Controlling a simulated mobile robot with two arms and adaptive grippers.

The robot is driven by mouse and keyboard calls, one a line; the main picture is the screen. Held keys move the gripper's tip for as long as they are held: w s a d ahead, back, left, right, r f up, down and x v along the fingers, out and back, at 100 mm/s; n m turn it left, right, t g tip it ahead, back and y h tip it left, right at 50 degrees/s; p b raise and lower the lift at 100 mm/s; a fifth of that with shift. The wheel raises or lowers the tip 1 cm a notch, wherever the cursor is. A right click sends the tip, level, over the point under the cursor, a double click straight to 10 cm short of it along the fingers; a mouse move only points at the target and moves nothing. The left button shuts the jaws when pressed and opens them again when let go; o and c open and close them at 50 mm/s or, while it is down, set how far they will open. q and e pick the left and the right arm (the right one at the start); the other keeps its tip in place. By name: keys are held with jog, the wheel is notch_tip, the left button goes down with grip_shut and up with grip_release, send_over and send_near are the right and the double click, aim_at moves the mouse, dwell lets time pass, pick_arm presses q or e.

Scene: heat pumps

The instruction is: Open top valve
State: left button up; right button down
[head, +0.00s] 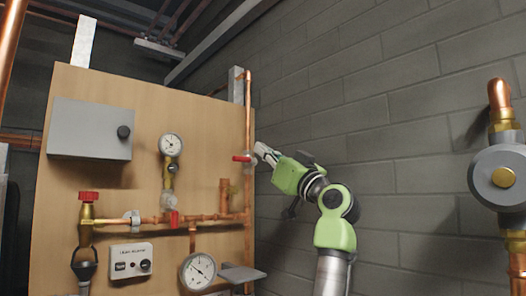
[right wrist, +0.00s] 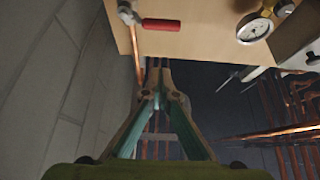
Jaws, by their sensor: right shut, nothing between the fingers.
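The top valve has a red lever handle (head: 242,158) on the vertical copper pipe (head: 248,110) at the right edge of the wooden board. The handle lies about level. In the right wrist view the red handle (right wrist: 161,25) points sideways from its metal valve body (right wrist: 128,12). My green right gripper (head: 262,150) is just right of the valve in the head view. Its fingertips (right wrist: 157,64) are together and empty, and show below the handle in the wrist view. I cannot tell whether they touch the handle. My left gripper is not in view.
The wooden board (head: 95,85) carries a grey box (head: 90,128), an upper gauge (head: 171,144), a lower gauge (head: 198,270) and a red-capped valve (head: 88,196). A block wall (head: 400,100) stands behind and right. A round grey pump (head: 500,177) is at the far right.

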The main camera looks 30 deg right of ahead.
aim_at(246, 160)
jog(key=p+x, duration=0.4)
jog(key=x, duration=0.4)
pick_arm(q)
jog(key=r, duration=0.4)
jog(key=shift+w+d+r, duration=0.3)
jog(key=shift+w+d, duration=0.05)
pick_arm(e)
notch_tip(246, 160, down, 4)
jog(key=shift+a+f, duration=0.1)
jog(key=shift+f, duration=0.1)
